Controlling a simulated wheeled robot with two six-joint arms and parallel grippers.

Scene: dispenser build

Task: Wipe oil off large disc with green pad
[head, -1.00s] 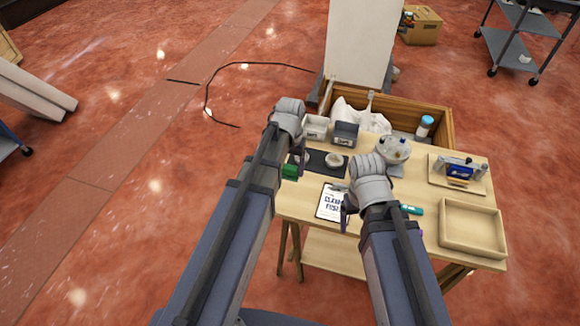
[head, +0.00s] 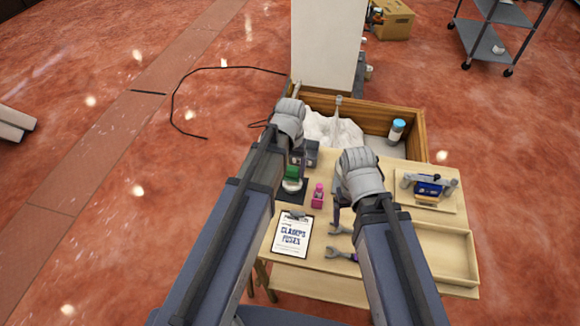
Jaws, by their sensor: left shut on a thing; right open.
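The green pad (head: 292,172) is held in my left gripper (head: 294,167), which is shut on it. The pad is at the far side of a pale round disc (head: 292,186) that lies on a dark mat (head: 286,197). The pad overlaps the disc in the picture; I cannot tell whether they touch. The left arm hides part of the mat. No oil can be made out on the disc at this size. My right gripper (head: 337,210) is open over the middle of the table, right of a pink bottle (head: 317,195).
A clipboard (head: 293,235) lies at the table's front left, with a wrench (head: 342,254) beside it. Dark bins (head: 310,150) stand behind the mat. A shallow wooden tray (head: 447,229) and a board with a blue device (head: 428,188) are on the right.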

